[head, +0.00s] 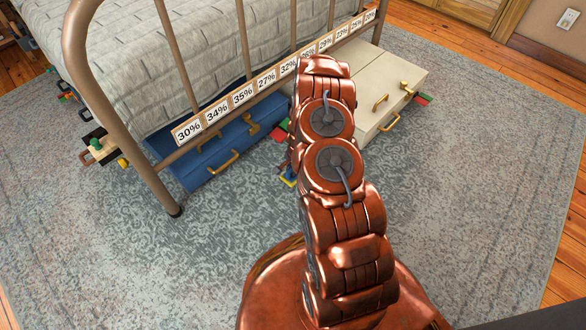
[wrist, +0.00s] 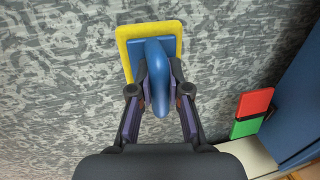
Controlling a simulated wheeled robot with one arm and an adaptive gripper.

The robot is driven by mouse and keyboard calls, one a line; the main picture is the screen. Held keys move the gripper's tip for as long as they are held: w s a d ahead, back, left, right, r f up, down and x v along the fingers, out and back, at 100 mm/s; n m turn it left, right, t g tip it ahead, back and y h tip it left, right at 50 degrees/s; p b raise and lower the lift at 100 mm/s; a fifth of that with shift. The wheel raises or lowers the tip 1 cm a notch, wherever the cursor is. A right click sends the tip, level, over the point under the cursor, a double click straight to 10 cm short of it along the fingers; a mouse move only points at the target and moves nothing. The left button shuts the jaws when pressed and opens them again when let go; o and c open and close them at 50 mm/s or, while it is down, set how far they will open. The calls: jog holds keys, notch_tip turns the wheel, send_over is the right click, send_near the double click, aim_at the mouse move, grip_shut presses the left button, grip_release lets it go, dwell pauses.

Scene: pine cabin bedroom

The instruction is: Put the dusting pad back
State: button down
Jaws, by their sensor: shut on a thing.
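The dusting pad is a yellow rectangular pad (wrist: 180,40) with a rounded blue handle (wrist: 157,75). In the wrist view my gripper (wrist: 159,78) is shut on the blue handle, one finger on each side. The pad is beyond the fingertips, over the grey patterned rug; I cannot tell whether it touches the rug. In the head view a small bit of blue and yellow (head: 288,180) shows at the left of my arm, probably the pad. My arm hides the gripper there.
Under the metal bed frame are a blue case (head: 205,165) and a cream case (head: 385,90). Percent labels (head: 243,94) line the bed rail. A red and green block pair (wrist: 252,112) is at right in the wrist view. The rug (head: 450,190) is clear at right.

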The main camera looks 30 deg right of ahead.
jog(key=shift+w+d+f, duration=0.15)
jog(key=shift+w+d, duration=0.85)
jog(key=shift+w, duration=0.1)
jog(key=shift+w+d+f, duration=0.1)
jog(key=shift+w, duration=0.05)
notch_tip(320, 180, down, 4)
jog(key=b, duration=0.2)
jog(key=shift+r+b, duration=0.25)
jog(key=shift+b, duration=0.1)
jog(key=shift+r, duration=0.1)
jog(key=c, duration=1.1)
grip_release()
jog(key=shift+c, duration=0.2)
